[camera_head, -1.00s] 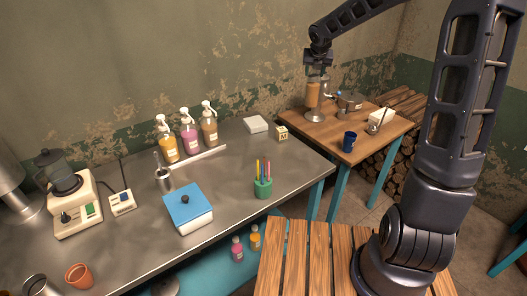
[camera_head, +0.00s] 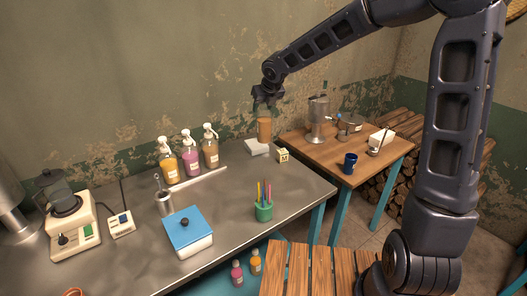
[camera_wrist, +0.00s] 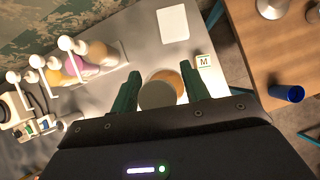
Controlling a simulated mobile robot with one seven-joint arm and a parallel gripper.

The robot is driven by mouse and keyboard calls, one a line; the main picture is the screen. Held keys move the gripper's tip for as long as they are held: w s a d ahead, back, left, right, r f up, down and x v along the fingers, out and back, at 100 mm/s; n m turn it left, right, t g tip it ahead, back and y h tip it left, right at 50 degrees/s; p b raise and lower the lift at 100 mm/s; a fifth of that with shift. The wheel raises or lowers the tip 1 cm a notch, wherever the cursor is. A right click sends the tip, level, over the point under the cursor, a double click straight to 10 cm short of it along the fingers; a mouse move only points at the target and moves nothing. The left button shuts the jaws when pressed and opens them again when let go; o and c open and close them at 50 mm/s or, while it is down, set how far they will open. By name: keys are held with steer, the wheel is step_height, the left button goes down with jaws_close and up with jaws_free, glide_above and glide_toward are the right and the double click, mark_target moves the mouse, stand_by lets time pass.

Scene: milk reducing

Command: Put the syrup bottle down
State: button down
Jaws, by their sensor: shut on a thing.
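My gripper (camera_head: 265,104) is shut on the syrup bottle (camera_head: 264,131), an amber-brown cylinder with a pale top. It holds the bottle upright over the back right end of the grey metal counter (camera_head: 300,185). In the head view, the bottle's lower end overlaps the white box (camera_head: 256,147), and I cannot tell how high it is. In the wrist view, the bottle's round pale top (camera_wrist: 158,95) sits between the two dark green fingers. There the white box (camera_wrist: 173,24) and the "M" cube (camera_wrist: 204,62) appear beyond and to the right of it.
Pump bottles in yellow (camera_head: 169,163), pink (camera_head: 192,157) and tan (camera_head: 210,150) stand left on the counter. The wooden table (camera_head: 340,170) at right holds a steel pot (camera_head: 318,120) and a blue mug (camera_head: 350,163).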

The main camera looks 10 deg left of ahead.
mark_target(268, 133)
step_height(268, 133, down, 16)
steer(key=shift+f, duration=0.1)
stand_by(0.9)
steer(key=shift+f, duration=0.15)
steer(key=c, duration=0.7)
jaws_free()
steer(key=shift+d+r, duration=0.1)
steer(key=shift+r, duration=0.15)
steer(key=shift+v, duration=5.85)
steer(key=shift+s, duration=0.1)
